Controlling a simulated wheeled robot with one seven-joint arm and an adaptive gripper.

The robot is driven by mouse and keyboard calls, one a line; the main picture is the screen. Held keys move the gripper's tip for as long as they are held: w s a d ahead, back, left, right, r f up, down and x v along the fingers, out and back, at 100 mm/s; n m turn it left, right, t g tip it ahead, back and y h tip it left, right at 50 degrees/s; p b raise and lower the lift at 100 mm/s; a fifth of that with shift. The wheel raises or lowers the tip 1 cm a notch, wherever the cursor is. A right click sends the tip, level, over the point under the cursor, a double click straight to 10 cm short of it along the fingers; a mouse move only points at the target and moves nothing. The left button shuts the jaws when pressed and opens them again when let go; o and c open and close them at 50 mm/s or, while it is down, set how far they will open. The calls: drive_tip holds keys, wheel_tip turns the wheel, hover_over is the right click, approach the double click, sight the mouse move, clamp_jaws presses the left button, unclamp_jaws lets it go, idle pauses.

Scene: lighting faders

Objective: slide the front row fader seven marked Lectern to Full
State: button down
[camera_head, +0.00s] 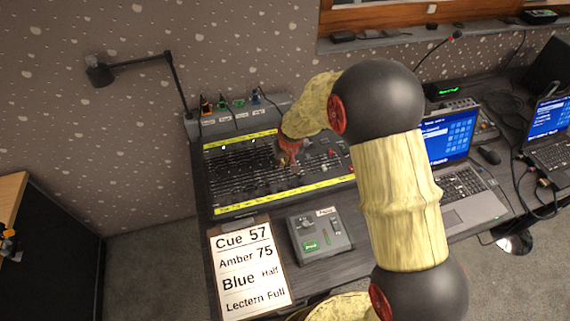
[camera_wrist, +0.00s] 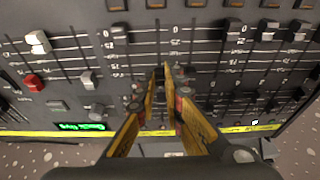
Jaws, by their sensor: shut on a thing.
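The dark lighting desk (camera_head: 225,200) lies on the table, with rows of faders and a yellow label strip along its front and back edges. My gripper (camera_head: 288,159) reaches down onto the right-centre of the desk. In the wrist view its yellow fingers (camera_wrist: 168,78) are closed together at a fader slot, shut on a fader cap that they mostly hide. The fader's label is too small to read, so I cannot tell its number. Black caps (camera_wrist: 119,34) and a white cap (camera_wrist: 38,41) stand on other faders nearby.
A clipboard sheet (camera_head: 248,268) at the front left reads Cue 57, Amber 75, Blue Half, Lectern Full. A small grey box (camera_head: 320,236) stands beside it. A laptop (camera_head: 470,200) is on the right. A lamp arm (camera_head: 178,85) rises behind the desk at left.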

drive_tip(key=c, duration=2.2)
unclamp_jaws()
drive_tip(key=shift+o, duration=0.2)
drive_tip(key=shift+r+p, duration=0.8)
drive_tip(key=shift+r, duration=0.5)
drive_tip(key=v, duration=1.1)
drive_tip(key=shift+s+r, duration=0.15)
drive_tip(key=shift+r, duration=0.25)
